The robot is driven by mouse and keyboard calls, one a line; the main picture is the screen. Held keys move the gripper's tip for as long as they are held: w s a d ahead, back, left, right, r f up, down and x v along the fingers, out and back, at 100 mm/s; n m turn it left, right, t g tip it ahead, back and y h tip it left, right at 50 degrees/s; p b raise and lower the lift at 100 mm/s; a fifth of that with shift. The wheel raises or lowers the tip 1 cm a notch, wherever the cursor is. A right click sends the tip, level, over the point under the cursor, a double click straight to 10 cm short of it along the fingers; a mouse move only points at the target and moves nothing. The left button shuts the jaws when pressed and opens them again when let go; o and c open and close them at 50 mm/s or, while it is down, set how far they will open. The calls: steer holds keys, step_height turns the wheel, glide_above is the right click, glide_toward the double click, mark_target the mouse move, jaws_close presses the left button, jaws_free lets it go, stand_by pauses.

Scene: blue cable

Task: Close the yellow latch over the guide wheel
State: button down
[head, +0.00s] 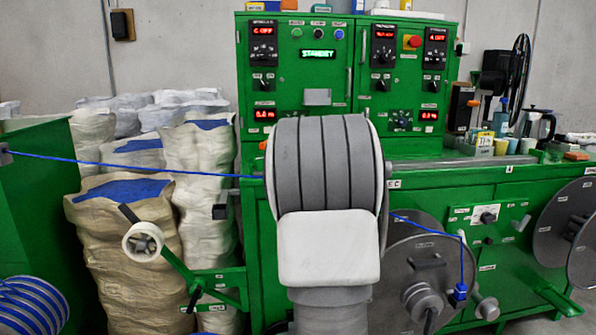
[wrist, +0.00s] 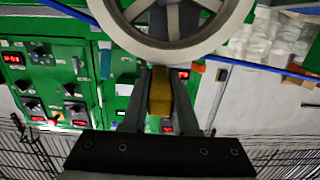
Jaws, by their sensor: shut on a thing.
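The yellow latch (wrist: 160,95) stands between the two fingers of my gripper (wrist: 160,78) in the wrist view, and the gripper is shut on it. The grey spoked guide wheel (wrist: 176,48) is just beyond the fingertips, at the top of the wrist view. I cannot tell whether the latch touches the wheel. The blue cable (wrist: 255,66) runs off to the right of the wheel and also shows at the upper left. In the head view my arm hides the gripper, latch and guide wheel. There the blue cable (head: 150,167) comes from the left and goes behind my arm.
A green control cabinet (head: 318,75) stands behind my arm. A white roller on a green bracket (head: 143,243) is at the left, before stacked sacks (head: 115,225). A grey reel (head: 408,265) stands at the right. A kettle (head: 540,124) and cups are on the bench.

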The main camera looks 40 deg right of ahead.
stand_by(0.5)
steer(key=c, duration=0.7)
jaws_free()
steer(key=shift+s, duration=0.1)
steer(key=p+v, duration=0.1)
steer(key=v, duration=0.7)
steer(key=p+v, duration=0.1)
steer(key=v, duration=0.8)
steer(key=shift+s+f, duration=0.1)
steer(key=shift+f, duration=0.1)
steer(key=shift+a, duration=0.1)
